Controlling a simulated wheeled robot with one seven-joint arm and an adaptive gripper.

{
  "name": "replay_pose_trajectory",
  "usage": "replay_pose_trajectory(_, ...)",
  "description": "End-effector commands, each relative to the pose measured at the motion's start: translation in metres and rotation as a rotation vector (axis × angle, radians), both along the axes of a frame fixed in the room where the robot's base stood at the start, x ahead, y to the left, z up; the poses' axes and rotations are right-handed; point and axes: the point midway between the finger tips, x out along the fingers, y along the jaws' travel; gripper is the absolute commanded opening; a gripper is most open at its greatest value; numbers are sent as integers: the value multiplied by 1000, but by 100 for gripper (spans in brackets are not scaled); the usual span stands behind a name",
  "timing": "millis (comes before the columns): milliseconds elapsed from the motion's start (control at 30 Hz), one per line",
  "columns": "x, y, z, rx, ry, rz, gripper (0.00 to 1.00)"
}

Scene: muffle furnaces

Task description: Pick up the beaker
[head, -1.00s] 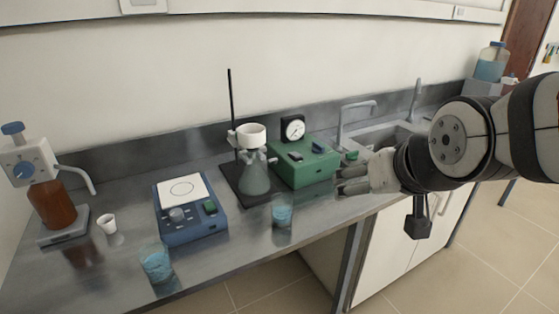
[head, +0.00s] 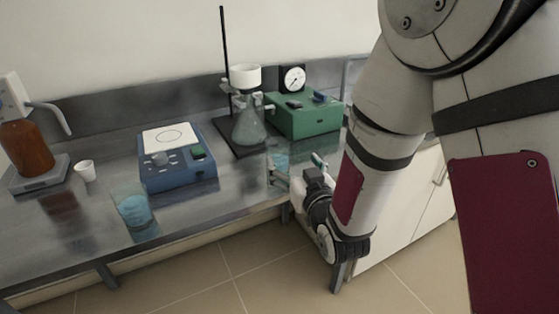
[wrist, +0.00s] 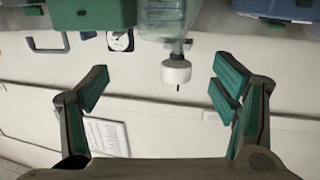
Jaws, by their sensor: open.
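One clear beaker with blue contents (head: 281,158) stands near the bench's front edge, before the flask and green box; my gripper partly hides it. My gripper (head: 297,168) is open and low at the bench edge, its fingers pointing toward this beaker. In the wrist view, the open fingers (wrist: 160,88) are wide apart with nothing between the tips. Clear greenish glass (wrist: 160,18) fills the top middle there; I cannot tell beaker from flask in it. A second beaker with blue contents (head: 133,209) stands at the front left of the bench.
A blue stirrer (head: 177,170) stands between the two beakers. Behind are a flask (head: 249,128) with white funnel on a stand, a green box (head: 305,117) and a dial gauge (head: 292,79). A small white cup (head: 85,171) and brown bottle (head: 26,148) stand left.

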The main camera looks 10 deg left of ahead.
Motion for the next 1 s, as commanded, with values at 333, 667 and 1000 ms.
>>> replay_pose_trajectory(333,57,24,-3,0,-2,-1,80)
replay_pose_trajectory(667,80,35,-8,0,1,0,80)
replay_pose_trajectory(1000,116,52,-17,0,0,0,80)
